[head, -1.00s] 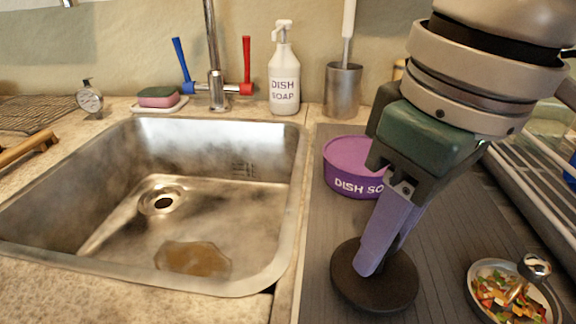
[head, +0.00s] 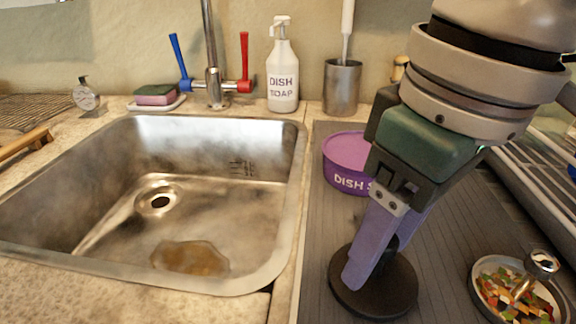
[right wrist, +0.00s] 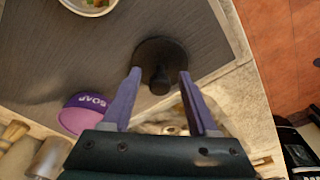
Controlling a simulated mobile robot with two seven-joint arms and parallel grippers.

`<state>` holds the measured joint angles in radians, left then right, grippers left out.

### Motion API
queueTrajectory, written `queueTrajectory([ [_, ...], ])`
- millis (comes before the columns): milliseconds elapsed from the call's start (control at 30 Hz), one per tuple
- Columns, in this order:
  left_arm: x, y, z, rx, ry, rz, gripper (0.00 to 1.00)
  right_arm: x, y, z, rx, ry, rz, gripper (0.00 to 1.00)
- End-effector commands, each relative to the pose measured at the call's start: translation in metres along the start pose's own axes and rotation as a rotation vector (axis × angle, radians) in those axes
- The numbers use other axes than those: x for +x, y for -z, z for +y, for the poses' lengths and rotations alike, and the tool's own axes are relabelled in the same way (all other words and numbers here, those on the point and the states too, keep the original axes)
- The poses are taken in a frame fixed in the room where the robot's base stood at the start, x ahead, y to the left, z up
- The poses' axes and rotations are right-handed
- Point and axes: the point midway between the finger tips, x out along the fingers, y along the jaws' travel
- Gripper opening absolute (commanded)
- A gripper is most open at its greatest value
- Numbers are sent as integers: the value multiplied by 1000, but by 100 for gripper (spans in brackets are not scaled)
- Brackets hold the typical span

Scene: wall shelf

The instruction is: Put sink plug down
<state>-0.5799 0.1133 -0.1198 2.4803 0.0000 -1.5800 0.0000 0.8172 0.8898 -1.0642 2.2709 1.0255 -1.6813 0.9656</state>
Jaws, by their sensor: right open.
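The sink plug (head: 398,292) is a dark round disc with an upright knob. It lies flat on the grey ribbed mat beside the sink. It also shows in the right wrist view (right wrist: 178,52), with its knob between the fingers. My right gripper (head: 368,270) is open, its purple fingers pointing down at the plug, one on each side of the knob. In the right wrist view the fingers (right wrist: 158,84) stand apart with a gap around the knob. The sink (head: 150,215) is at the left, its drain hole (head: 158,202) uncovered. My left gripper is not in view.
A purple dish soap tub (head: 345,165) stands on the mat (head: 455,240) behind my right gripper. A strainer with food scraps (head: 515,290) is at the right. A soap bottle (head: 283,75), metal cup (head: 342,88) and faucet (head: 215,90) line the back.

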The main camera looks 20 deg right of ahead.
Motion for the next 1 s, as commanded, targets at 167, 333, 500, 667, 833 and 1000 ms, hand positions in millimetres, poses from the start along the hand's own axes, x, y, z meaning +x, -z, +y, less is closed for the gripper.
queueTrajectory([
  [167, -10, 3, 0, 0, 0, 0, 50, -24, 2, 0, 1, 0, 4, 59],
  [333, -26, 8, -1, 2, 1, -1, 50, -65, 2, 0, 0, 0, 6, 59],
  [500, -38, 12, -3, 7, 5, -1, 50, -100, 2, 0, 0, 0, 5, 59],
  [667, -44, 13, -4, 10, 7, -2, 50, -118, 1, 0, 1, -1, 3, 59],
  [833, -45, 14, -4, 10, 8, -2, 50, -123, 0, 0, 0, 0, 1, 59],
  [1000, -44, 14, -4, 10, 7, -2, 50, -122, 0, 0, 1, 0, 0, 59],
])
